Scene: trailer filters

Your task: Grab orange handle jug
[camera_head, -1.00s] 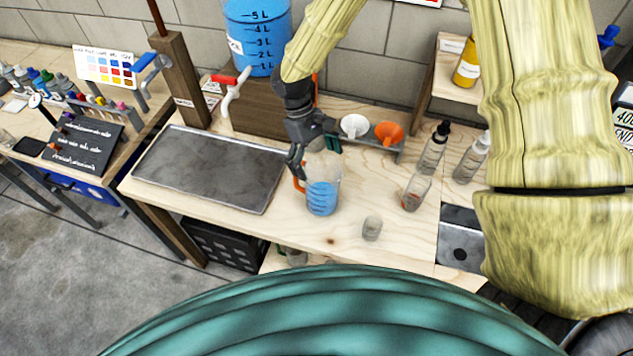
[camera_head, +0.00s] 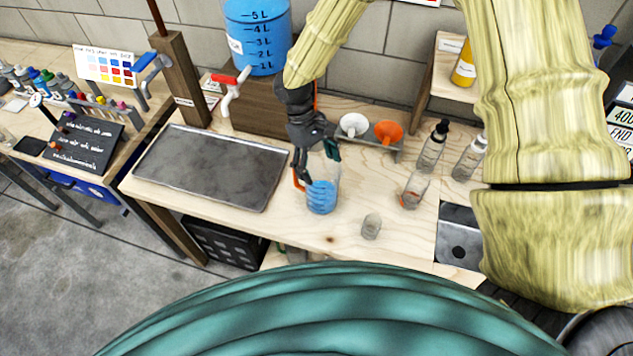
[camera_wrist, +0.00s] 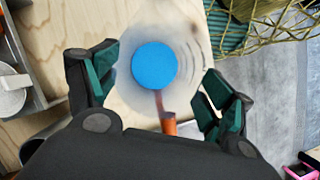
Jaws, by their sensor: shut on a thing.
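The clear jug with blue liquid and an orange handle (camera_head: 321,196) stands upright on the light wood worktop in the head view. Its handle is on the left, partly hidden by my gripper (camera_head: 306,164). In the wrist view I look down into the jug (camera_wrist: 154,66): a blue disc of liquid inside a hazy clear wall, with the orange handle below it. My gripper (camera_wrist: 160,75) is shut on the jug, one dark green-padded finger on each side of it. The exact finger contact is hard to see. The jug appears to rest on the worktop.
A metal tray (camera_head: 212,168) lies left of the jug. A small clear cup (camera_head: 371,227) and bottles (camera_head: 433,146) stand to the right. White (camera_head: 353,124) and orange (camera_head: 388,132) funnels are behind. A blue tank (camera_head: 258,40) with a red-handled tap stands at back left.

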